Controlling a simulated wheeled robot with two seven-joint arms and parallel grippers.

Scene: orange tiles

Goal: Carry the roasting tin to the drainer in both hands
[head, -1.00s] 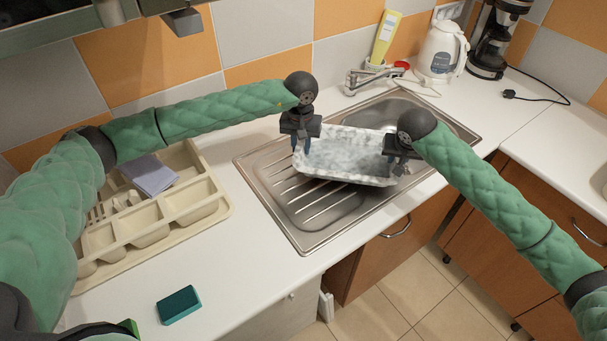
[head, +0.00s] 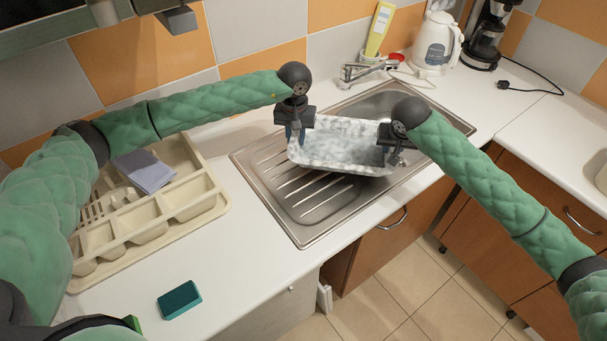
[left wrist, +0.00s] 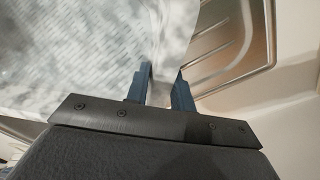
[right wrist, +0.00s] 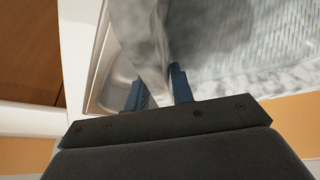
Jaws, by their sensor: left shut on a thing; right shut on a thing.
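The roasting tin (head: 335,154), mottled grey and white, is over the steel sink, roughly level. My left gripper (head: 295,138) is shut on its left end wall, and the left wrist view shows the wall between the fingers (left wrist: 162,82). My right gripper (head: 395,159) is shut on its right end, and the right wrist view shows the rim between the fingers (right wrist: 158,88). The inside of the tin looks empty. The cream drainer (head: 212,207) stands on the counter at the left, with a folded grey-blue cloth (head: 146,172) on it.
The sink (head: 304,238) has a ribbed draining board at its left and a tap (head: 352,74) behind. A teal sponge (head: 180,300) lies at the front left. Counter between drainer and sink is clear.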

